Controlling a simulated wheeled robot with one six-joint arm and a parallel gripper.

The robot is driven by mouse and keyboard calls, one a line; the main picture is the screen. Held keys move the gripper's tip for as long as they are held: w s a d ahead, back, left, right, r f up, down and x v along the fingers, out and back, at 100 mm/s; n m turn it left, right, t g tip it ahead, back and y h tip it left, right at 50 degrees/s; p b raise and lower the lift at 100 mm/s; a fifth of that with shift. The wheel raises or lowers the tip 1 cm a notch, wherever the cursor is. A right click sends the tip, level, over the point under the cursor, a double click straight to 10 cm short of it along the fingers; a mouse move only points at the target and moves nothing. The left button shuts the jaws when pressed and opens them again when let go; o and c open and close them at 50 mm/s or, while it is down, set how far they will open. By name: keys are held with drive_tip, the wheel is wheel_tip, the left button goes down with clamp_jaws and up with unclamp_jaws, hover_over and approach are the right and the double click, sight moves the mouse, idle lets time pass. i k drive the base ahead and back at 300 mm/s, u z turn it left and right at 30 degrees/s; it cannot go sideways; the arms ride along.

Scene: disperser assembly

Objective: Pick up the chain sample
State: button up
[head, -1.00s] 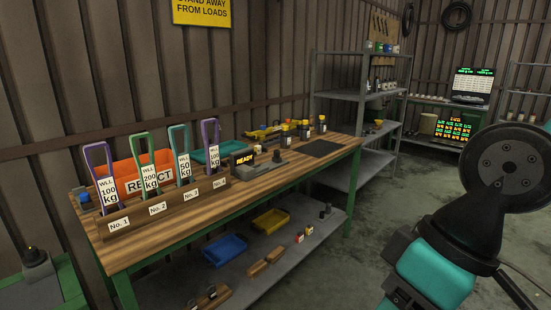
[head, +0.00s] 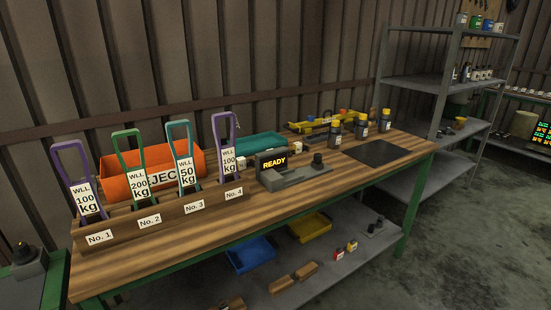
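I cannot make out a chain sample for certain in the head view. On the wooden workbench (head: 200,262), a rack (head: 120,236) holds several upright coloured slings with tags. No. 1 is purple (head: 70,160) with a WLL 100 kg tag, No. 2 is green (head: 127,138) with 200 kg, No. 3 is teal (head: 179,130) with 50 kg, and No. 4 is purple (head: 225,122) with 100 kg. My gripper is not in view.
An orange REJECT bin (head: 125,182) and a teal tray (head: 260,145) stand behind the rack. Yellow-capped bottles (head: 362,127) stand near a black mat (head: 376,153). A blue bin (head: 250,255) and yellow bin (head: 310,227) sit on the lower shelf. Grey floor (head: 465,235) is clear at right.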

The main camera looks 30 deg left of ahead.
sight(242, 164)
drive_tip(key=i, duration=1.05)
drive_tip(key=u, duration=0.6)
drive_tip(key=i, duration=0.75)
drive_tip(key=u, duration=1.35)
drive_tip(key=i, duration=0.95)
drive_tip(key=u, duration=0.2)
